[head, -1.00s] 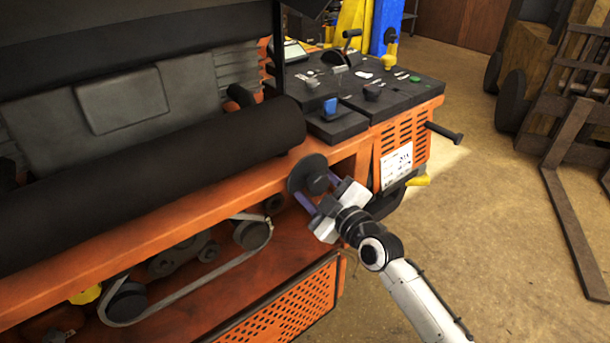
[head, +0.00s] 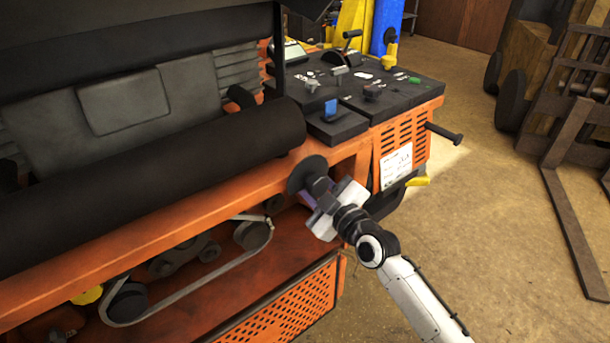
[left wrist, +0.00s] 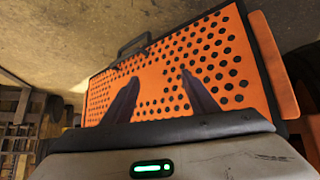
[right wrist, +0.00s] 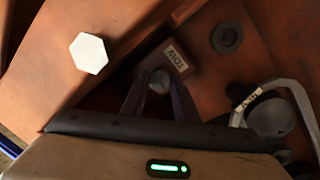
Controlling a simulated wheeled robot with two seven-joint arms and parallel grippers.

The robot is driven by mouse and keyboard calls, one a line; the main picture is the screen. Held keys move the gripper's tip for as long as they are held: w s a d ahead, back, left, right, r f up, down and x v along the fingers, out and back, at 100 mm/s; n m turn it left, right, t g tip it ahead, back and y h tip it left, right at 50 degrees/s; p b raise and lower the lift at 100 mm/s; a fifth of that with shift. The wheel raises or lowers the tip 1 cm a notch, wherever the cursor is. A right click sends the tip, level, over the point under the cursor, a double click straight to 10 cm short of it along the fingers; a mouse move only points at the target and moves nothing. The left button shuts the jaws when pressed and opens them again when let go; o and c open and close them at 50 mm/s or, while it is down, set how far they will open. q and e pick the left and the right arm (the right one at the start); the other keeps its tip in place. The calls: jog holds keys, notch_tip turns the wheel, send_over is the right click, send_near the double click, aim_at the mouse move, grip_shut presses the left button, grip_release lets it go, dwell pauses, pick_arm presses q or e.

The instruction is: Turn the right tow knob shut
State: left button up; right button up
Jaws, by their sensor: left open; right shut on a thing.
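The tow knob is a small dark round knob (right wrist: 158,82) beside a TOW label (right wrist: 180,58) in the right wrist view. My right gripper (right wrist: 159,78) has a finger on each side of the knob and is shut on it. In the head view my right gripper (head: 316,193) reaches in from the right to a black round disc (head: 302,175) under the orange frame edge; the fingers hide part of the knob. My left gripper (left wrist: 160,77) is open and empty in front of an orange perforated panel (left wrist: 160,90); it is outside the head view.
A black control panel (head: 400,92) with levers sits above the right gripper. A black roller (head: 150,155) lies along the orange machine. A white hex bolt (right wrist: 89,53) and a pale curved bar (right wrist: 295,95) flank the knob. Open floor (head: 500,240) lies to the right.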

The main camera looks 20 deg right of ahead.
jog(key=shift+r+m+g+y+p, duration=0.1)
jog(key=shift+m+g+y+p, duration=0.3)
jog(key=shift+m, duration=3.6)
jog(key=shift+r+m+g+y+p, duration=0.1)
jog(key=shift+m+g+y+p, duration=0.25)
jog(key=shift+m, duration=3.65)
jog(key=o, duration=1.1)
jog(key=shift+c, duration=0.2)
jog(key=v, duration=1)
jog(key=shift+b, duration=0.45)
jog(key=shift+s+d, duration=0.1)
jog(key=shift+s, duration=0.05)
